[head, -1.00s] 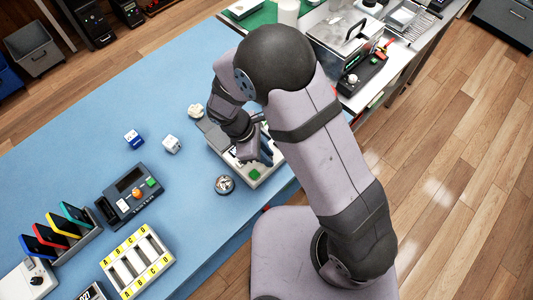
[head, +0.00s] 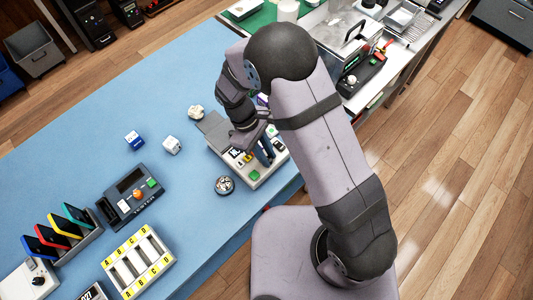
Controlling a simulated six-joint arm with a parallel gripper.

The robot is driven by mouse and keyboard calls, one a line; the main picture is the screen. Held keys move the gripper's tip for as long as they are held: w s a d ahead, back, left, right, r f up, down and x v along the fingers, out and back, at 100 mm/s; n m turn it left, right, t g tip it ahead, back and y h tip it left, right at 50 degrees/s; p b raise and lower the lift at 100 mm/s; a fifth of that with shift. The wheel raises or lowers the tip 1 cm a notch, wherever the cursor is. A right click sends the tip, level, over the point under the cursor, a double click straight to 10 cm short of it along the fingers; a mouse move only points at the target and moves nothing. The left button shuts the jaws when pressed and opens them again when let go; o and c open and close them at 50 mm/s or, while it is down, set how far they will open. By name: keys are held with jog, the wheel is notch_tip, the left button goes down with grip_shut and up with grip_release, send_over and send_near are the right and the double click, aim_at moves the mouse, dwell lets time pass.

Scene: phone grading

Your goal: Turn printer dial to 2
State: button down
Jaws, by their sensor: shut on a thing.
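The printer, a whitish box (head: 272,174) with a grey lid, stands near the right edge of the blue table, below my arm. A green button (head: 255,175) and small yellow and dark marks show on its top. My gripper (head: 265,153) points down at the printer's top, with its dark blue fingers close together. It is shut on what seems to be the printer dial. The dial itself is hidden by the fingers and wrist, and its setting cannot be read.
A round metal bell-like thing (head: 224,185) stands just left of the printer. Two small cubes, a dark-screened device (head: 136,195) with an orange knob, a rack of coloured phones (head: 85,245) and a lettered tray (head: 170,264) lie further left.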

jog(key=shift+w+m+g+y, duration=0.15)
jog(key=shift+m+g+y, duration=0.25)
jog(key=shift+m, duration=0.9)
jog(key=c, duration=1.6)
grip_release()
jog(key=shift+c, duration=0.2)
jog(key=shift+r, duration=0.1)
jog(key=shift+w+a+r+b, duration=0.2)
jog(key=shift+w+r+b, duration=0.1)
jog(key=shift+r, duration=0.2)
jog(key=b+v, duration=0.1)
jog(key=v, duration=0.5)
jog(key=shift+b, duration=0.3)
